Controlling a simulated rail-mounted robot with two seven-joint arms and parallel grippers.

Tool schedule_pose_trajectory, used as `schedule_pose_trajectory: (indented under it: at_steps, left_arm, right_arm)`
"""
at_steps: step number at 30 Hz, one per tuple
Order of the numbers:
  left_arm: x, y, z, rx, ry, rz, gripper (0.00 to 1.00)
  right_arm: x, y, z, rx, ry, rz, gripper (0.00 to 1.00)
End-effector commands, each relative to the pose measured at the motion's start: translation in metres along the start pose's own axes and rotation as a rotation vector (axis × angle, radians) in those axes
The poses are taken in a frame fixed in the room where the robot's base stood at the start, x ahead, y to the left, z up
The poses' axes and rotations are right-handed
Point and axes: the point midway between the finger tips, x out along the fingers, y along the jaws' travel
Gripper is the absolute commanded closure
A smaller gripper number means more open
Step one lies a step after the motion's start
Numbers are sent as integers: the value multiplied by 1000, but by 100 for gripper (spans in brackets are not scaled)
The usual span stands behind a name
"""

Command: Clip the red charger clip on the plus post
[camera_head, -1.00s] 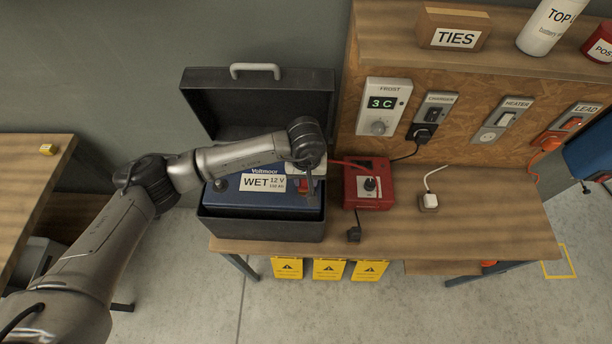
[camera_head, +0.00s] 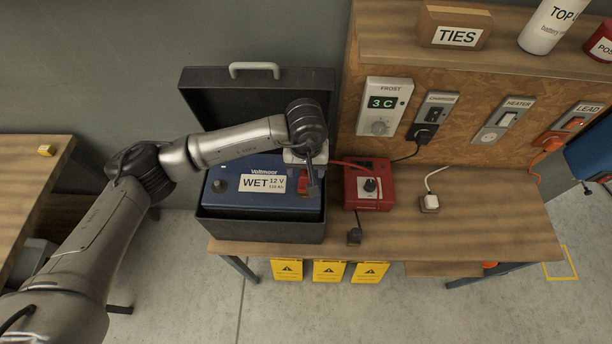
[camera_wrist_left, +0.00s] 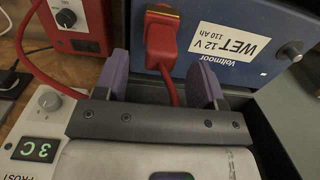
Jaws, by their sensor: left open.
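The red charger clip (camera_head: 303,184) stands at the right end of the blue battery (camera_head: 233,200). In the left wrist view the clip (camera_wrist_left: 161,40) has a copper-coloured jaw end against the battery (camera_wrist_left: 225,20). The plus post is hidden there, so I cannot tell how the jaws sit on it. A red cable runs from the clip's handle to the red charger (camera_head: 369,184). My left gripper (camera_wrist_left: 160,65) is open, its two purple fingers on either side of the clip's handle and cable, with gaps visible. My right gripper is not in view.
The battery sits in a black case (camera_head: 262,228) with its lid raised behind. A grey round post (camera_head: 220,186) is at the battery's left. A black clip (camera_head: 354,236) lies at the bench's front edge. A white plug (camera_head: 429,202) lies right of the charger.

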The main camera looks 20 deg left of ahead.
Motion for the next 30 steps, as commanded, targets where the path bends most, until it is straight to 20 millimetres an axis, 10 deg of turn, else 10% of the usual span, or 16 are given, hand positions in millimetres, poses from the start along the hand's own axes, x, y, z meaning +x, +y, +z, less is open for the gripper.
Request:
schedule_pose_trajectory:
  at_steps: [15, 30]
  left_arm:
    - [-81, 0, 0, 0, 2, 1, 36]
    - [-91, 0, 0, -94, 0, 4, 36]
  right_arm:
    - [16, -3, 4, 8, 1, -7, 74]
    - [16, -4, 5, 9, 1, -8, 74]
